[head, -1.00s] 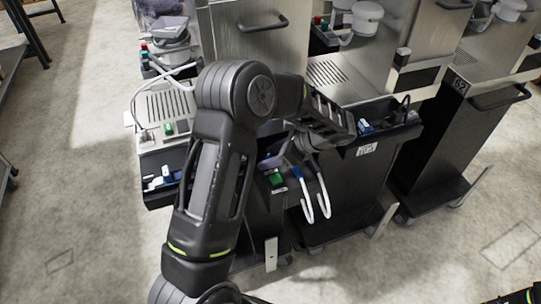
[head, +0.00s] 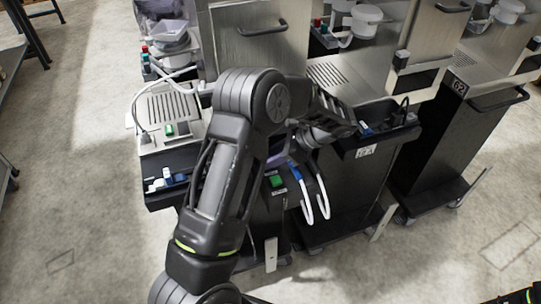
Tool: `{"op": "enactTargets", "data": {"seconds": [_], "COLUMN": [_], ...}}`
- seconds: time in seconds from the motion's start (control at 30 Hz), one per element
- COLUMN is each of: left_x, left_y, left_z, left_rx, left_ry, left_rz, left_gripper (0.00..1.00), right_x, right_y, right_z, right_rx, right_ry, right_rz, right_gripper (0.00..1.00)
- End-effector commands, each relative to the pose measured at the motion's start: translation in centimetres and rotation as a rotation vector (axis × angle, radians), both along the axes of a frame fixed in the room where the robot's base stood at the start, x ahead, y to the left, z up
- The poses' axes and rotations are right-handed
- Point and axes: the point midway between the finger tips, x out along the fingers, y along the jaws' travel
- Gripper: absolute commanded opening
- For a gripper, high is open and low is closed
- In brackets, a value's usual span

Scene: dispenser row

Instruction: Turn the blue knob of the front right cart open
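Several dispenser carts stand in a row. A blue knob (head: 293,171) with white hoses shows on the front of a dark cart, beside a green block (head: 277,181). I cannot tell for certain whether this is the task's knob. Other small blue parts show in the open tray of the middle cart (head: 365,128) and on the left cart (head: 165,182). My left arm crosses the middle of the view. Its gripper (head: 312,140) is just above the blue knob, near the middle cart's tray edge. Its fingers are dark and partly hidden by the wrist.
A cart marked 62 (head: 425,135) stands to the right, with a black handle. White hoses (head: 322,203) hang below the blue knob. A shelf edge (head: 12,60) stands at the far left.

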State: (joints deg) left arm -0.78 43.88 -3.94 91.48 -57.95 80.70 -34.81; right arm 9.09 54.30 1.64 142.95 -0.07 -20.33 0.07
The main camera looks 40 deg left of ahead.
Motion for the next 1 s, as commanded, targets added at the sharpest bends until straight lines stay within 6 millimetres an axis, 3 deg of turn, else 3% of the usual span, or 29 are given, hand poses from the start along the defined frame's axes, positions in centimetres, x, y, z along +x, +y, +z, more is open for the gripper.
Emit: {"op": "enactTargets", "data": {"seconds": [0.03, 0.13, 0.53, 0.57, 0.8, 1.0], "left_x": [0.1, 0.2, 0.2, 0.2, 0.2, 0.2], "left_y": [-0.1, 0.0, 0.1, 0.1, 0.1, 0.1], "left_z": [0.9, 0.7, 0.0, 0.0, 0.0, 0.0], "left_rx": [0.0, 0.001, -0.001, -0.001, 0.0, 0.0], "left_ry": [0.004, 0.003, -0.001, -0.001, -0.001, 0.0], "left_rz": [0.046, 0.129, 0.19, 0.19, 0.189, 0.188], "left_gripper": [0.0, 0.0, 0.0, 0.35, 0.55, 0.56], "right_x": [0.0, -0.1, -0.3, -0.3, -0.3, -0.3], "right_y": [0.0, 0.0, -0.1, -0.1, -0.1, -0.1], "right_z": [2.1, 3.4, 3.5, 3.5, 3.5, 3.5], "right_rx": [0.0, -0.003, -0.006, -0.007, -0.006, -0.006], "right_ry": [0.0, 0.005, 0.011, 0.01, 0.01, 0.01], "right_rz": [0.0, 0.0, -0.003, -0.003, -0.002, -0.002], "right_gripper": [0.0, 0.0, 0.0, 0.0, 0.0, 0.0]}}
